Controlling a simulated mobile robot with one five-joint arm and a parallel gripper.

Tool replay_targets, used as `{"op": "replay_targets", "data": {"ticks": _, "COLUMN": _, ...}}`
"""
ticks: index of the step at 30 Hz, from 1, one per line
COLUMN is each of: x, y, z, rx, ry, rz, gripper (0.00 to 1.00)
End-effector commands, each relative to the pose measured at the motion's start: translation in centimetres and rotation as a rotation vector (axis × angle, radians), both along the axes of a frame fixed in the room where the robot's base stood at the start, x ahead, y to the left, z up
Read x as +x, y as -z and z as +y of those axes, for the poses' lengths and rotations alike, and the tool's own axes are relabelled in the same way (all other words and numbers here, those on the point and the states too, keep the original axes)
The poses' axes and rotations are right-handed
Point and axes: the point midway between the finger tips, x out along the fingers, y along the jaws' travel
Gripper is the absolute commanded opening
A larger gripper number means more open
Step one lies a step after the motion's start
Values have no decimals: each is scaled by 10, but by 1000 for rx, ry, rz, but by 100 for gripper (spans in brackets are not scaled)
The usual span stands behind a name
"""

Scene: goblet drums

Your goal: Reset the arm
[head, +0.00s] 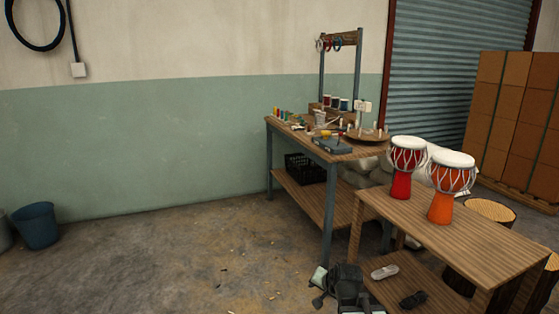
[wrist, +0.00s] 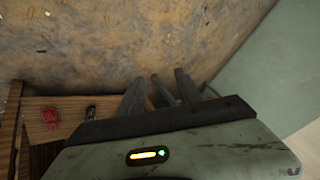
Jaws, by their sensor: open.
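My gripper (wrist: 160,88) is open in the wrist view, with its dark fingers spread and nothing between them. The stained floor (wrist: 110,40) lies beyond the fingers. In the head view part of my arm shows at the bottom edge, in front of the low bench (head: 450,235); the fingertips cannot be made out clearly there. A red goblet drum (head: 402,186) and an orange goblet drum (head: 440,208) stand upright on the bench, apart from my arm.
A workbench (head: 345,153) with tools and spools stands behind. A pale item (head: 384,271) and a dark item (head: 413,299) lie on the low bench's shelf. Cardboard boxes (head: 505,110) are stacked at right, and a blue bucket (head: 37,227) stands at left. The left floor is mostly clear.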

Motion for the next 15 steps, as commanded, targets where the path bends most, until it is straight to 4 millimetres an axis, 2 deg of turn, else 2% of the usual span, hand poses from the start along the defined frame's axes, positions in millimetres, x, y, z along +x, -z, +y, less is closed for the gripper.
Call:
{"op": "replay_targets", "data": {"ticks": 1, "x": -23, "y": 14, "z": -6, "rx": -69, "ry": -60, "rz": 91, "gripper": 42}}
{"op": "replay_targets", "data": {"ticks": 4, "x": -68, "y": 36, "z": -19, "rx": -191, "ry": -182, "rz": 273, "gripper": 42}}
{"op": "replay_targets", "data": {"ticks": 6, "x": -98, "y": 45, "z": -28, "rx": -253, "ry": -264, "rz": 394, "gripper": 42}}
{"op": "replay_targets", "data": {"ticks": 10, "x": -150, "y": 51, "z": -38, "rx": -317, "ry": -449, "rz": 601, "gripper": 42}}
{"op": "replay_targets", "data": {"ticks": 11, "x": -153, "y": 50, "z": -37, "rx": -330, "ry": -506, "rz": 602, "gripper": 42}}
{"op": "replay_targets", "data": {"ticks": 12, "x": -151, "y": 24, "z": -37, "rx": -328, "ry": -495, "rz": 598, "gripper": 42}}
{"op": "replay_targets", "data": {"ticks": 15, "x": -151, "y": -4, "z": -37, "rx": -326, "ry": -492, "rz": 596, "gripper": 42}}
